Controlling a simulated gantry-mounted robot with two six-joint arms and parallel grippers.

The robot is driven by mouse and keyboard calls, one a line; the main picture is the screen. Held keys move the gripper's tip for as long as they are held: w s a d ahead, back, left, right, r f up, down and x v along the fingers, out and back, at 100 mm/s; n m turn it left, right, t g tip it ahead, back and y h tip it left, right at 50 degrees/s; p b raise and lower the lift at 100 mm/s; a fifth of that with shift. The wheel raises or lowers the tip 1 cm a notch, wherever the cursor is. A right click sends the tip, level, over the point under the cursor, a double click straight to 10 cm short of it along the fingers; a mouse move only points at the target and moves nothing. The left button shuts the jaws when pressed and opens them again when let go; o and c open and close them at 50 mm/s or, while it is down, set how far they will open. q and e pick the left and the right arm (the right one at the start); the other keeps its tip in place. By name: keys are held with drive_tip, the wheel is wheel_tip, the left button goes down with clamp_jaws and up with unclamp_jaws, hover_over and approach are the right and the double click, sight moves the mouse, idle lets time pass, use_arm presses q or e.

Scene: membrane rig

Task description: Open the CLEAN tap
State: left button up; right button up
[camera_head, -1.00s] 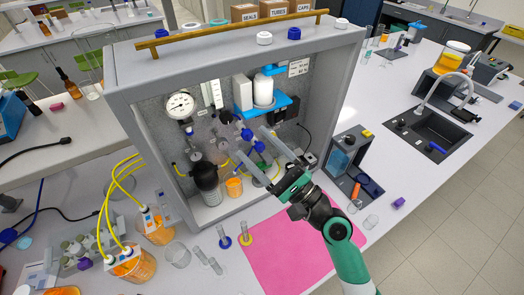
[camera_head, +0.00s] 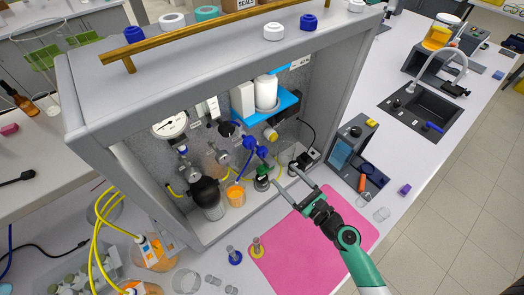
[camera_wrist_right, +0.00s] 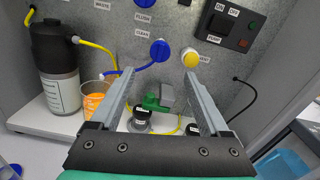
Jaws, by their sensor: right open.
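A blue round knob (camera_wrist_right: 160,50) sits on the grey back panel in the right wrist view, below and right of the label CLEAN (camera_wrist_right: 141,33). In the head view it belongs to a cluster of blue taps (camera_head: 250,143), where I cannot tell them apart surely. My right gripper (camera_head: 281,174) is open and empty, in front of the rig and apart from the taps. In the right wrist view my right gripper (camera_wrist_right: 160,75) has its fingertips spread below the blue knob, with the knob seen between and beyond them. My left gripper is not in view.
A yellow-and-white knob (camera_wrist_right: 190,58) is right of the blue knob. A green-handled fitting (camera_wrist_right: 155,101) stands below. A dark bottle (camera_head: 207,196) and an orange-filled beaker (camera_head: 236,195) are left in the cabinet (camera_head: 100,122). The pink mat (camera_head: 292,250) is largely clear.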

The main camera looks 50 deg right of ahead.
sight(265, 155)
drive_tip(key=x, duration=1.1)
drive_tip(key=shift+w+r, duration=0.1)
clamp_jaws()
